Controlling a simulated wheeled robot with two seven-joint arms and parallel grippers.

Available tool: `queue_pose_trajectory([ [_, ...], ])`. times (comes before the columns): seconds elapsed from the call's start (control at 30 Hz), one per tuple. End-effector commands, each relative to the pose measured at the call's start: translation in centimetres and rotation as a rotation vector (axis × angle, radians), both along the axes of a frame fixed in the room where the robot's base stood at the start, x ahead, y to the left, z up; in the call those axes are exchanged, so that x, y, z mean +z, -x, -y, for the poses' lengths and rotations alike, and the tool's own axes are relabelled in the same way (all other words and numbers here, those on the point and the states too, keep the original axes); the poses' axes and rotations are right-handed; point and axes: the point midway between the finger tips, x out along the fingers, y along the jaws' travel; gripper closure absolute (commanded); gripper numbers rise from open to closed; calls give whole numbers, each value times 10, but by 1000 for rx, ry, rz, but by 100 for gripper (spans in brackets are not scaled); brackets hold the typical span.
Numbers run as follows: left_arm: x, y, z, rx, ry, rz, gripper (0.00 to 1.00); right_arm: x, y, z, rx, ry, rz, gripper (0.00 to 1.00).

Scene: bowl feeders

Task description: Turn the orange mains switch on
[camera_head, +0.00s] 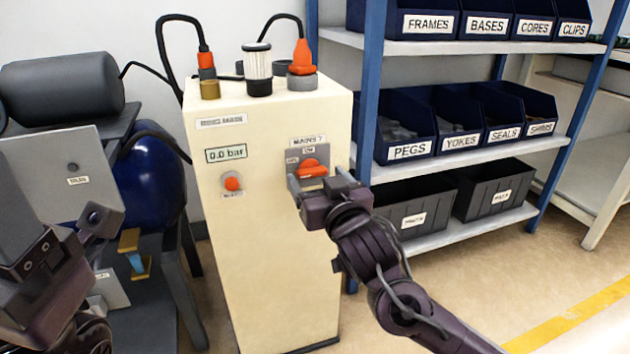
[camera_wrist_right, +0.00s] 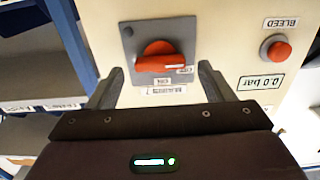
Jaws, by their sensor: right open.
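The orange mains switch (camera_head: 311,168) is a rotary handle on a grey plate on the front of the cream cabinet. It also shows in the right wrist view (camera_wrist_right: 158,58), upside down. Its handle lies about level, with OFF marked to its side and ON above it in the head view. My right gripper (camera_head: 316,181) is open in front of the switch. In the wrist view its two fingers (camera_wrist_right: 158,84) stand apart on either side of the handle's line, and no contact shows. My left gripper (camera_head: 98,222) is at the left edge; its jaw opening is unclear.
A red bleed button (camera_head: 231,182) and a 0.0 bar display (camera_head: 226,154) sit left of the switch. An orange-topped fitting (camera_head: 302,57) and a white filter (camera_head: 257,62) stand on the cabinet. A blue-posted shelf (camera_head: 450,158) with bins stands close at right.

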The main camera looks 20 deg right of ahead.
Motion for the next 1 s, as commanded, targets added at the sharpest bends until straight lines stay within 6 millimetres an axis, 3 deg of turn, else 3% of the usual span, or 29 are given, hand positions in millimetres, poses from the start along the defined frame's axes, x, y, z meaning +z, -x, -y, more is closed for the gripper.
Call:
queue_pose_trajectory([
  [0.2, 2, 3, 1, 0, -2, 15, 29, -1, -20, -1, 0, 0, 0, 25],
  [0.47, 3, 4, 1, 0, -2, 17, 29, 0, -22, -1, 1, 1, 0, 25],
  [0.83, 2, 4, 1, 0, -2, 16, 29, 0, -22, -1, 0, 1, -1, 70],
  [1.0, 5, 4, 1, 0, -1, 18, 29, 0, -22, -1, 1, -9, -2, 70],
])
